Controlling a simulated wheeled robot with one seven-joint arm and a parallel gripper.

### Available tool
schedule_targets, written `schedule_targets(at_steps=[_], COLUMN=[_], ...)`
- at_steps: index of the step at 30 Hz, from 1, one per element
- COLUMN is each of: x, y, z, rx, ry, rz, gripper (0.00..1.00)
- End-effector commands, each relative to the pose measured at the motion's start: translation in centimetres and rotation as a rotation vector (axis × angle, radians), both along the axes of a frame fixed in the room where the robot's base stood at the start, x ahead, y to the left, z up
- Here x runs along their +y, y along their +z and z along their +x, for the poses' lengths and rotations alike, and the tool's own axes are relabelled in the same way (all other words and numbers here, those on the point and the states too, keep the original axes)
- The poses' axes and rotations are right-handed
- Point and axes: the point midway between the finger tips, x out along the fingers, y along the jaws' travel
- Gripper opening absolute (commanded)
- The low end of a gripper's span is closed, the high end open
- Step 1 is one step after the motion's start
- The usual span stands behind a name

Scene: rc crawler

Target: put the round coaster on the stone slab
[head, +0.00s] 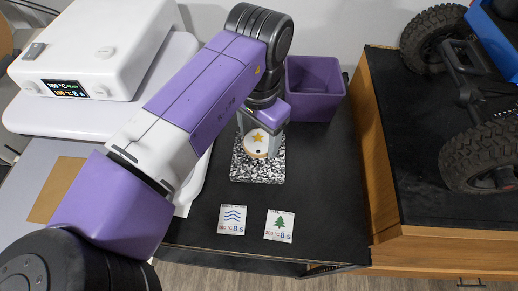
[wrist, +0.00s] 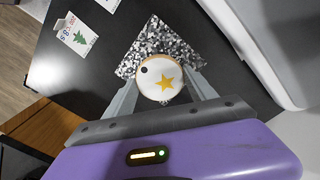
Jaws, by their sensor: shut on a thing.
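The round coaster (head: 257,145) is white with a tan rim, an orange star and a small dark hole. It also shows in the wrist view (wrist: 158,86). My gripper (wrist: 158,88) is shut on the coaster, with one finger on each side of it. The stone slab (head: 257,170) is a square with black and white speckles on the dark table. It shows behind the coaster in the wrist view (wrist: 150,48). The coaster is over the slab; I cannot tell whether it touches it. My arm hides part of the scene behind it.
A purple bin (head: 314,88) stands behind the slab to the right. Two printed cards, one with waves (head: 236,219) and one with a tree (head: 279,226), lie in front. A white heat press (head: 100,50) is at left. A wooden-sided bench (head: 420,215) with a crawler (head: 475,110) stands at right.

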Motion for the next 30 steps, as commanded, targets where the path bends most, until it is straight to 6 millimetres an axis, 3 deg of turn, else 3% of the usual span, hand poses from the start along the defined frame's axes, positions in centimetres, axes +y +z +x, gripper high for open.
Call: schedule_targets(at_steps=[12,25,26,28,30], x=[0.0,0.0,0.0,0.0,0.0], y=[-4.3,-4.5,-4.5,-4.4,-4.5], z=[0.0,0.0,0.0,0.0,0.0], rx=[0.002,0.001,0.001,0.001,0.001], ry=[0.0,0.0,0.0,0.0,0.0], rz=[0.001,-0.001,-0.001,0.001,0.001], gripper=[0.19,0.19,0.7,0.84,0.86])
